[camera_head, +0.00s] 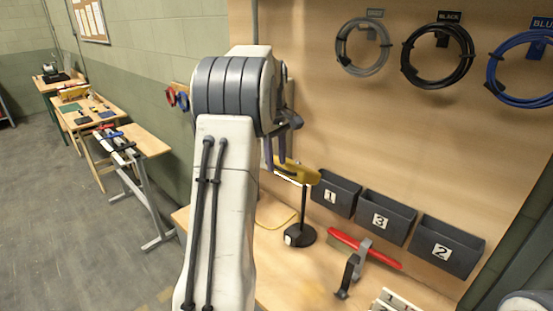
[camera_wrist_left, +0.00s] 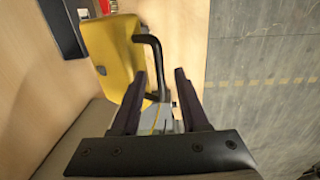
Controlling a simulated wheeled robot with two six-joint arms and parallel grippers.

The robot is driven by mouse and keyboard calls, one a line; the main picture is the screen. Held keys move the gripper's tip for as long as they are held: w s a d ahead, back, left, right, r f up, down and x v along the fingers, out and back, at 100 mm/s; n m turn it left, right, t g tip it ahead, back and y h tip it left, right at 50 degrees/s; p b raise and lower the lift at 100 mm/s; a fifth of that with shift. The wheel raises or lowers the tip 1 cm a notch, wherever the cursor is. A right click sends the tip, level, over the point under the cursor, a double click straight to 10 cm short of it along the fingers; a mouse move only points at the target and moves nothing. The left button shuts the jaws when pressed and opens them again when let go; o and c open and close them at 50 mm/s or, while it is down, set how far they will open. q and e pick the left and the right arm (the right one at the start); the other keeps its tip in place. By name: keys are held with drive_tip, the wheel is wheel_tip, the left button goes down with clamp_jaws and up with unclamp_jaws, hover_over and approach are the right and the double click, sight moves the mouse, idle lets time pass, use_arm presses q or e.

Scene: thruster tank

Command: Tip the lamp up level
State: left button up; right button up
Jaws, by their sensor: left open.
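The lamp has a yellow head (camera_head: 303,173) on a thin black post with a round black base (camera_head: 299,236), standing on the wooden bench. In the head view its head slopes down to the right, and its left part is partly hidden by my left gripper (camera_head: 275,160). In the left wrist view the yellow head (camera_wrist_left: 110,62) fills the upper left, with a black bar handle (camera_wrist_left: 157,62) on its right side. My left gripper (camera_wrist_left: 161,82) is open; the handle's lower part appears between its fingertips, with no visible grip. My right gripper is out of view.
Dark bins numbered 1 (camera_head: 331,197), 3 (camera_head: 380,222) and 2 (camera_head: 441,252) hang right of the lamp. Cable coils (camera_head: 436,56) hang on the board above.

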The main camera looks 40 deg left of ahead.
use_arm(q)
drive_tip(key=shift+f, duration=0.2)
clamp_jaws()
idle(1.3)
